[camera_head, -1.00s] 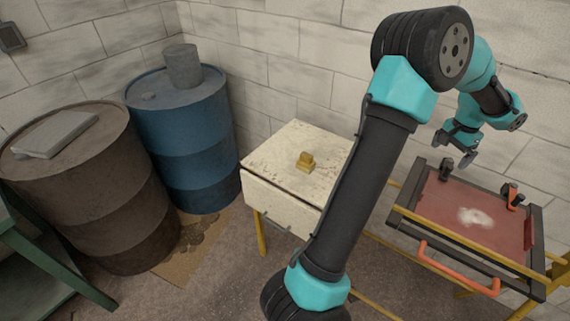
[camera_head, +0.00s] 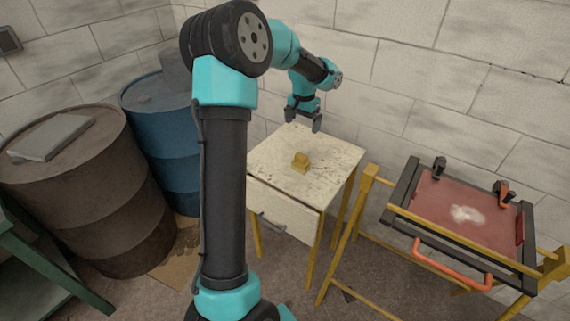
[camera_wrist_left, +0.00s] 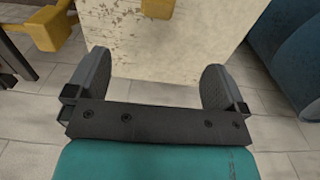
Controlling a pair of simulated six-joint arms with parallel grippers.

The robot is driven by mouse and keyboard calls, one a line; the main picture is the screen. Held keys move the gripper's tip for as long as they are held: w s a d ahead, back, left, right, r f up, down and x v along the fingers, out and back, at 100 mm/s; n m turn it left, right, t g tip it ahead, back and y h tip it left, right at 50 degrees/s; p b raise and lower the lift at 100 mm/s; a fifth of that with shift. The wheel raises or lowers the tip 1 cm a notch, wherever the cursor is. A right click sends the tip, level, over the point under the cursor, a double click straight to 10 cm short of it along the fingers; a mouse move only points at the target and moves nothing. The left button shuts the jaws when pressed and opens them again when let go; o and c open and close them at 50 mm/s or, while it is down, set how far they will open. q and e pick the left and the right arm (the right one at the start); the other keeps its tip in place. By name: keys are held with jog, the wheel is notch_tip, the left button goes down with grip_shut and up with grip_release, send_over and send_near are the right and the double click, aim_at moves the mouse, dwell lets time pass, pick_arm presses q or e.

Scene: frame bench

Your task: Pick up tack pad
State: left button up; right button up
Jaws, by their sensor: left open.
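A small yellow block, which looks like the tack pad (camera_head: 300,162), sits on the worn cream top of the small cabinet (camera_head: 327,160). In the left wrist view the tack pad (camera_wrist_left: 158,8) is cut off by the top edge, ahead of the fingers and over the cream surface. My left gripper (camera_head: 303,119) hangs above the cabinet's back edge, behind the pad in the head view and apart from it. In the left wrist view the gripper (camera_wrist_left: 155,88) has its two dark fingers wide apart with nothing between them. My right gripper is not in view.
A red-topped frame (camera_head: 493,239) with black clamps and an orange handle stands on a yellow stand (camera_head: 347,236) at right. A brown barrel (camera_head: 95,205) carrying a grey slab (camera_head: 50,137) and a blue barrel (camera_head: 165,130) stand at left. A block wall is behind.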

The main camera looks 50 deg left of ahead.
aim_at(301, 155)
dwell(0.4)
pick_arm(q)
notch_tip(301, 155, down, 12)
jog(key=shift+f, duration=0.15)
dwell(0.4)
jog(key=shift+w+d+f, duration=0.1)
jog(key=shift+d+f, duration=0.05)
jog(key=shift+f, duration=2.45)
jog(key=c, duration=1)
